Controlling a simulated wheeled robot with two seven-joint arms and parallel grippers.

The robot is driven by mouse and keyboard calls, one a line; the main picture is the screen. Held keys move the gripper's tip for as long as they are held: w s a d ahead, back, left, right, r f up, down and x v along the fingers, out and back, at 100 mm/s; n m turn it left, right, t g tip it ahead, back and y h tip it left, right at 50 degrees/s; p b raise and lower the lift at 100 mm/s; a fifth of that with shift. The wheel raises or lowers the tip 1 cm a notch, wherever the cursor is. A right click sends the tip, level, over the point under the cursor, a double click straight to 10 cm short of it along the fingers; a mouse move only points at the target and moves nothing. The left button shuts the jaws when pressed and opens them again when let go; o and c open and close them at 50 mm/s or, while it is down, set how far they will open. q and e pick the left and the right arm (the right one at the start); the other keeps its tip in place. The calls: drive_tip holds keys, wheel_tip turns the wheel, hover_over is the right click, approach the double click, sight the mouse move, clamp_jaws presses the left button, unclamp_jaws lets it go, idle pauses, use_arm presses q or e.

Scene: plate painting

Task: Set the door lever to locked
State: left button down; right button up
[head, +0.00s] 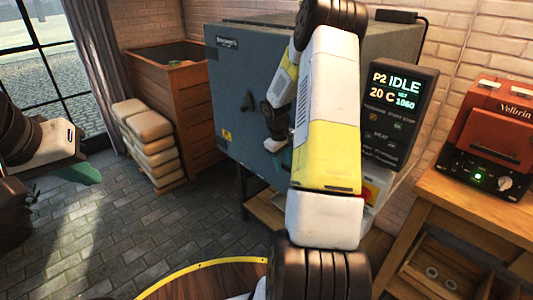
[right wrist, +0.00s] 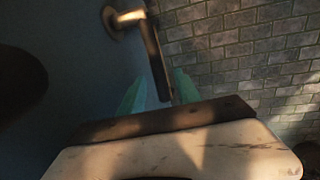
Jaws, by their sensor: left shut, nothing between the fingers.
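The door lever (right wrist: 153,55) shows in the right wrist view, with a brass pivot at the top and a dark bar hanging down and slightly right. It is mounted on the blue-grey door (head: 234,80) of the kiln. My right gripper (right wrist: 158,98) is open, its teal fingers on either side of the bar's lower end. I cannot tell whether either finger touches it. In the head view my right arm hides most of that gripper and part of the door. My left gripper (head: 88,176) is shut and empty at the far left, away from the kiln.
A control panel (head: 397,110) on the kiln's right reads IDLE. A red Velbria machine (head: 494,130) stands on a wooden bench (head: 465,205) at right. Stacked sacks (head: 147,135) and a wooden bin (head: 170,95) stand left of the kiln. A round wooden tabletop (head: 205,280) is at the front.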

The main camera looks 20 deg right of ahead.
clamp_jaws()
idle(1.4)
